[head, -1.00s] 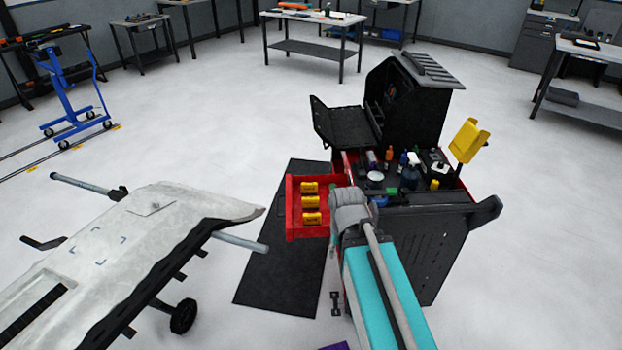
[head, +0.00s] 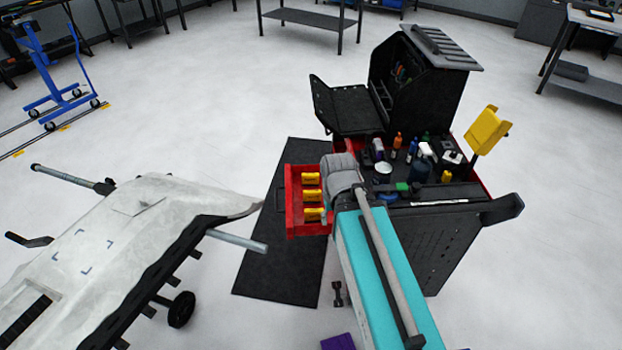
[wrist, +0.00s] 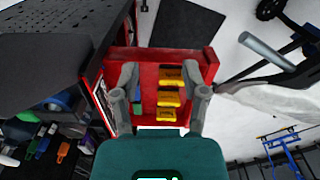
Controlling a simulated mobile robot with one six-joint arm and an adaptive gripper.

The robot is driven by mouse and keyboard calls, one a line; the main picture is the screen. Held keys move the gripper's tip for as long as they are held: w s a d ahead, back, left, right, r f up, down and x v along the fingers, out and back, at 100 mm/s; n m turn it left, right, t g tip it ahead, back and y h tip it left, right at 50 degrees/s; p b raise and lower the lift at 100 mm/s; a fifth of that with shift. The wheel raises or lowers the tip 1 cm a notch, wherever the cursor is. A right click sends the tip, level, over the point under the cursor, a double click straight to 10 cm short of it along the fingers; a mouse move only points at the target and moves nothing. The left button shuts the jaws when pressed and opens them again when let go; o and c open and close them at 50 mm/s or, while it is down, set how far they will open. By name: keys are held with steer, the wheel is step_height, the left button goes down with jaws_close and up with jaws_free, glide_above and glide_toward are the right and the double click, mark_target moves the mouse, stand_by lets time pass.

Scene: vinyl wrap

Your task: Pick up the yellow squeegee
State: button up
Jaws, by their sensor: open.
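Three yellow squeegees with dark markings lie in a row in the open red drawer (head: 290,228) of the black cart. In the head view they are the far squeegee (head: 311,178), the middle squeegee (head: 313,196) and the near squeegee (head: 315,215). The wrist view also shows them in the drawer (wrist: 205,62), as a top one (wrist: 170,77), a middle one (wrist: 167,97) and a lower one (wrist: 165,114). My gripper (wrist: 160,75) is open and empty, its fingers on either side of the row in the picture. Its height above the squeegees is unclear. In the head view my arm hides the fingers.
The cart top (head: 440,192) holds bottles, cans and a yellow panel (head: 487,130) on its right. A black mat (head: 270,265) lies under the drawer. A whitish panel (head: 130,225) on a wheeled stand is at left. Blue and green items (wrist: 137,95) show beside the left finger.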

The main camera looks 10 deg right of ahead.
steer(key=shift+o, duration=1)
steer(key=shift+a, duration=0.15)
steer(key=n+b, duration=0.5)
steer(key=n, duration=1.1)
glide_above(310, 173)
step_height(310, 173, down, 5)
steer(key=shift+w+a, duration=0.1)
steer(key=shift+w, duration=0.15)
steer(key=shift+f, duration=0.15)
step_height(310, 173, down, 8)
steer(key=b, duration=0.8)
steer(key=shift+f+b, duration=0.2)
steer(key=shift+b, duration=0.15)
steer(key=shift+s+f, duration=0.1)
steer(key=shift+f, duration=0.05)
